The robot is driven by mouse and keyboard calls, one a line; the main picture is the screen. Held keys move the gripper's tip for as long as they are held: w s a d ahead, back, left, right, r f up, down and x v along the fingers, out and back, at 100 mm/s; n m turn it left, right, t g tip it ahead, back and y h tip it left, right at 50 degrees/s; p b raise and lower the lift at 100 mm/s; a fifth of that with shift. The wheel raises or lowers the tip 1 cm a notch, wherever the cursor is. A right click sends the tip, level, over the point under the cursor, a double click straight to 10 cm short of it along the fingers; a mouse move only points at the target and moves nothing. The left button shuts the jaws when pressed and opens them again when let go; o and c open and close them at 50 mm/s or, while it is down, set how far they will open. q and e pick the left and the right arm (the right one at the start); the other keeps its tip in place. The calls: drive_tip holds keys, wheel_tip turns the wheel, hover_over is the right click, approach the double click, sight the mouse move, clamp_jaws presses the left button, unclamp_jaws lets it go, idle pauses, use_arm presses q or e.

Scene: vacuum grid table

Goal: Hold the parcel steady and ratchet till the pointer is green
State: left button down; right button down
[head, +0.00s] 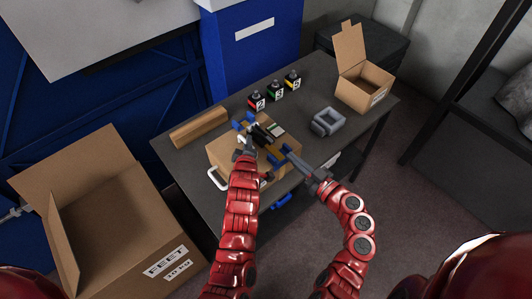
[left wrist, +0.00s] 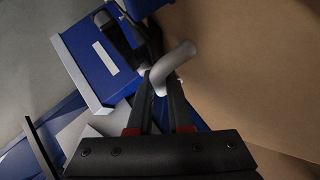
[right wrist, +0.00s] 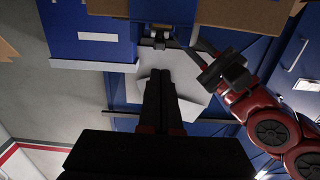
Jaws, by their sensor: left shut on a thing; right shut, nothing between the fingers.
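The brown parcel (head: 222,150) lies on the grey table, with a yellow strap (head: 273,152) and blue fittings across its top. A dark ratchet part (head: 262,136) sits on top, beside a small white and green plate (head: 276,130); the pointer is too small to read. My left gripper (head: 246,146) is over the parcel. In the left wrist view its fingers are shut on a pale grey bent bar (left wrist: 178,62). My right gripper (head: 296,158) is shut and empty, near the blue fitting on the parcel's right.
A grey block-like tray (head: 327,121) and an open carton (head: 363,84) are to the right. A large open box (head: 120,225) stands left of the table.

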idle(0.3)
use_arm(q)
drive_tip(key=c, duration=0.8)
unclamp_jaws()
drive_tip(key=shift+o, duration=0.2)
drive_tip(key=shift+s+f, duration=0.1)
drive_tip(key=shift+f, duration=0.05)
drive_tip(key=shift+s, duration=0.1)
